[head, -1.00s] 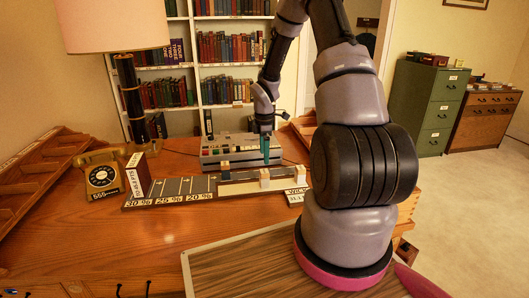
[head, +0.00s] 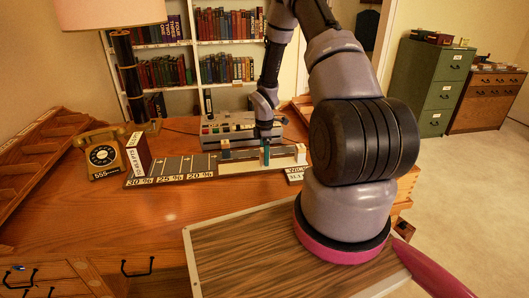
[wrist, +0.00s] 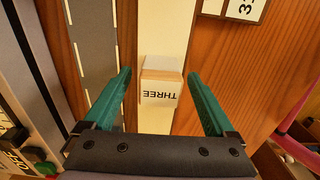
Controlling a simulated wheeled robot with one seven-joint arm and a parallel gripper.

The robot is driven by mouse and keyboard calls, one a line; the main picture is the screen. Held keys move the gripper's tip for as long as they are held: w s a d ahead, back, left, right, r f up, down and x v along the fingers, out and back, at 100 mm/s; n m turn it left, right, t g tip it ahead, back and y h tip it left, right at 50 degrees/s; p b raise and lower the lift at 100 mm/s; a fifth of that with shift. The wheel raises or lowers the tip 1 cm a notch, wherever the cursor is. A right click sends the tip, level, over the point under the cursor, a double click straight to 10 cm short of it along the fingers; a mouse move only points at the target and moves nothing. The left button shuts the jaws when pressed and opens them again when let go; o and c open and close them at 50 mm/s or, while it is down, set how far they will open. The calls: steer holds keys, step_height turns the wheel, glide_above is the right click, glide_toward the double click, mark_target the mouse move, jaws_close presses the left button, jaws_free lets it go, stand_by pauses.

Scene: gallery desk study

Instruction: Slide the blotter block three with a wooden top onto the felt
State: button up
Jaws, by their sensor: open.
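Blotter block three (wrist: 159,95) is white with a wooden top edge and the word THREE, upside down in the wrist view. It stands on a long cream strip (wrist: 165,30). My gripper (wrist: 159,74) is open, its two teal fingers on either side of the block with gaps showing. In the head view my gripper (head: 266,158) is low over the same strip (head: 245,165), and its near finger hides what is between the jaws. I cannot tell which surface is the felt.
Another pale block (head: 300,153) stands to the right of my gripper and a dark-topped block (head: 225,154) to the left. Percent signs (head: 170,179) line the tray's front. A machine with coloured keys (head: 228,128) stands behind. A telephone (head: 103,155) is at the left.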

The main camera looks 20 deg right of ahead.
jaws_close()
steer(key=shift+r, duration=0.2)
steer(key=shift+w, duration=0.1)
stand_by(0.4)
steer(key=shift+w+d, duration=0.3)
steer(key=shift+w, duration=1.15)
steer(key=shift+w+d, duration=0.25)
steer(key=shift+w, duration=1.15)
steer(key=shift+w+d, duration=0.3)
steer(key=shift+w, duration=1.15)
steer(key=shift+f, duration=0.2)
